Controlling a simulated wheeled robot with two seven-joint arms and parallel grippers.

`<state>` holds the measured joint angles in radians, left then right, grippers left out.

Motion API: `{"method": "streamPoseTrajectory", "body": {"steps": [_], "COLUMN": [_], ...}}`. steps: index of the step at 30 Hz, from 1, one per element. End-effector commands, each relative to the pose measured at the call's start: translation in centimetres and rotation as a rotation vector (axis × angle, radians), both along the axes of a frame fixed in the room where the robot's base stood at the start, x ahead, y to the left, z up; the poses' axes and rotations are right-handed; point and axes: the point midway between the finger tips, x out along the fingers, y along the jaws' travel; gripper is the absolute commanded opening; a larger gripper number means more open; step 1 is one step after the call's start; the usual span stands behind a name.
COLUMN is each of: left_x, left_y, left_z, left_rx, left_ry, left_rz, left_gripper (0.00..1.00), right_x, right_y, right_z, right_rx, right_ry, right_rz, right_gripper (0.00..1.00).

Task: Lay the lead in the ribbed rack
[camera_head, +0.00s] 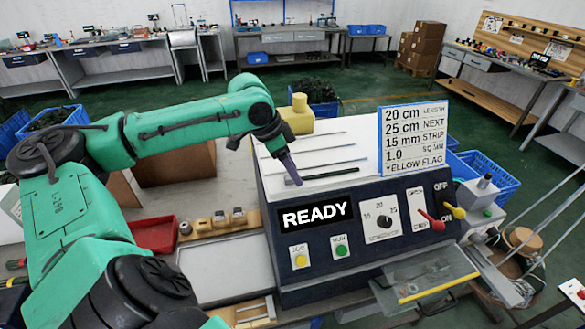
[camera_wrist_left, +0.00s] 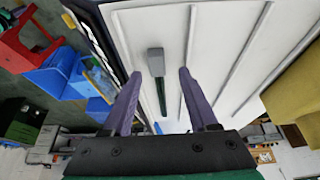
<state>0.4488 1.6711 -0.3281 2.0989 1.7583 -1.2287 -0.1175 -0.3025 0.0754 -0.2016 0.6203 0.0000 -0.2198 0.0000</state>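The ribbed rack (camera_head: 345,150) is the white top of the dark machine, with thin raised ribs across it. It also shows in the left wrist view (camera_wrist_left: 226,50). The lead, a grey block with a thin dark cable (camera_wrist_left: 156,62), shows in the left wrist view between two ribs and appears to lie on the white surface. In the head view a dark strip (camera_head: 328,174) by the gripper looks like the same lead. My left gripper (camera_head: 293,178) is above the rack; its purple fingers (camera_wrist_left: 160,85) are apart, with the lead seen between them, not clasped. My right gripper is not seen.
A yellow block (camera_head: 298,115) stands at the rack's far left corner. A sign (camera_head: 413,138) stands upright at its right. Switches and knobs fill the sloped front panel (camera_head: 345,222). A red tray (camera_head: 153,236) is left of the machine.

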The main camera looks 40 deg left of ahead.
Motion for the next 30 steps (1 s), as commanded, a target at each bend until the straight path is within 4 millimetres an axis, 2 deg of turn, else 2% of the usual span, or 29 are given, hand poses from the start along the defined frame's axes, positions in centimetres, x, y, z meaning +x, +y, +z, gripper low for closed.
{"method": "streamPoseTrajectory", "body": {"steps": [7,10,13,16,21,23,27,30], "left_x": [0.0,-0.3,-1.0,-1.9,-3.5,-4.0,-4.5,-4.6], "left_y": [0.1,0.4,0.9,1.6,2.7,3.0,3.3,3.4], "left_z": [0.1,1.0,3.0,5.8,10.5,11.8,13.2,13.3], "left_rx": [0.001,0.002,0.003,0.0,-0.003,-0.002,-0.003,-0.003], "left_ry": [-0.001,-0.004,-0.006,-0.007,-0.004,-0.001,0.001,0.002], "left_rz": [0.0,0.002,0.004,0.003,0.002,0.001,0.0,0.0], "left_gripper": [0.59,0.59,0.59,0.59,0.59,0.59,0.59,0.59], "right_x": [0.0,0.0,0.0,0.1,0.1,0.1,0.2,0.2], "right_y": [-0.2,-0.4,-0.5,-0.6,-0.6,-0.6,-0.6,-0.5], "right_z": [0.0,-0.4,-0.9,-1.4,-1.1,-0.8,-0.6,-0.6], "right_rx": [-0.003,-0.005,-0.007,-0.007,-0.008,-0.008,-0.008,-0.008], "right_ry": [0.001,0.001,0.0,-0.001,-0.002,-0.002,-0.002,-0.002], "right_rz": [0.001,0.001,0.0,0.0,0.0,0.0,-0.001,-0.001], "right_gripper": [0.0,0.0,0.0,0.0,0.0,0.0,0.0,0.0]}}
